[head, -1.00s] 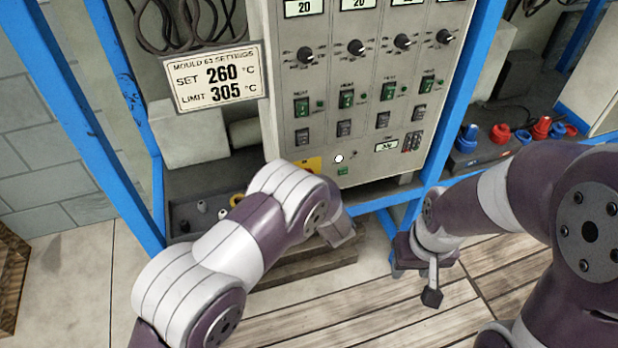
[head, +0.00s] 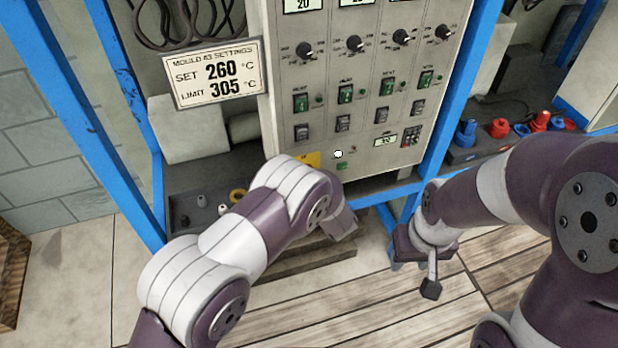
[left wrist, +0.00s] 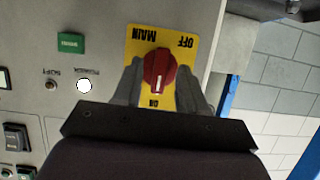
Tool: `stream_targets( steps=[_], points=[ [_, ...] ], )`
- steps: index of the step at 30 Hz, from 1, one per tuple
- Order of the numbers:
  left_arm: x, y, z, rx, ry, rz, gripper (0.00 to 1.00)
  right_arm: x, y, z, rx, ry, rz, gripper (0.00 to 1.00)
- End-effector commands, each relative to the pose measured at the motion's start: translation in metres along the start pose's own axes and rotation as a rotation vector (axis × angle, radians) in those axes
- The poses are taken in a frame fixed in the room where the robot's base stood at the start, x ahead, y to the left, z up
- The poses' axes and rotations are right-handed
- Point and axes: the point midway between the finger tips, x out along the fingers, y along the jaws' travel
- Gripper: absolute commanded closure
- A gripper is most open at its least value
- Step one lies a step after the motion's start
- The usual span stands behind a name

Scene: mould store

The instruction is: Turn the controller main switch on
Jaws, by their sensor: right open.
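The controller main switch is a red rotary knob (left wrist: 158,75) on a yellow plate (left wrist: 139,40), seen upside down in the left wrist view. Its white mark lies at the end towards the word ON. The fingers of my left gripper (left wrist: 160,88) stand on either side of the knob, close against it. In the head view only a corner of the yellow plate (head: 308,160) shows; my left arm hides the knob. The grey controller (head: 365,75) fills the upper middle. My right gripper (head: 418,272) is open and empty, low in front of the rack.
A bright white round lamp (left wrist: 84,86) and a green label (left wrist: 71,43) sit beside the plate. Blue rack posts (head: 452,95) flank the controller. A settings sign (head: 212,73) hangs left. Red and blue fittings (head: 499,128) stand right. Wooden slats (head: 350,312) cover the floor.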

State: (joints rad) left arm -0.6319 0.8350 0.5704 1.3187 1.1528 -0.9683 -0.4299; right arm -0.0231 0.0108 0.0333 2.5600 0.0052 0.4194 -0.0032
Motion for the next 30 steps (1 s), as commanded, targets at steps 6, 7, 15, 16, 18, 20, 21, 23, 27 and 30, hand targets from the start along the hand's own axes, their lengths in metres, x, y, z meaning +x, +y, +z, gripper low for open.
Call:
stream_targets(
  steps=[6, 7, 15, 16, 18, 20, 21, 23, 27, 30],
  points=[
    [-0.013, 0.001, -0.001, 0.001, 0.000, 0.003, 0.58, -0.001, 0.000, 0.000, 0.000, 0.000, 0.000, 0.57],
    [-0.020, 0.001, -0.001, 0.001, 0.000, 0.004, 0.58, -0.001, 0.000, 0.000, 0.000, 0.000, 0.000, 0.57],
    [-0.093, 0.001, -0.001, 0.001, 0.000, 0.004, 0.58, -0.002, 0.000, 0.000, 0.000, 0.000, 0.000, 0.57],
    [-0.099, 0.001, 0.000, 0.001, 0.000, 0.004, 0.58, -0.002, 0.000, 0.000, 0.000, 0.000, 0.000, 0.57],
    [-0.112, 0.001, 0.000, 0.001, 0.001, 0.003, 0.58, -0.003, 0.000, 0.000, 0.000, 0.000, 0.000, 0.57],
    [-0.119, 0.001, 0.000, 0.000, 0.000, 0.002, 0.58, -0.003, 0.000, 0.000, 0.000, 0.000, 0.000, 0.57],
    [-0.123, 0.001, 0.000, 0.000, 0.000, 0.002, 0.58, -0.003, 0.000, 0.000, 0.000, 0.000, 0.000, 0.57],
    [-0.126, 0.000, 0.000, 0.001, 0.000, 0.001, 0.58, -0.003, 0.000, 0.000, 0.000, 0.000, 0.000, 0.57],
    [-0.127, 0.000, 0.000, 0.000, 0.000, -0.001, 0.58, -0.003, 0.000, 0.000, 0.000, 0.000, 0.000, 0.57],
    [-0.127, 0.000, 0.000, 0.000, 0.000, 0.000, 0.58, -0.003, 0.000, 0.000, 0.000, 0.000, 0.000, 0.57]
  ],
)
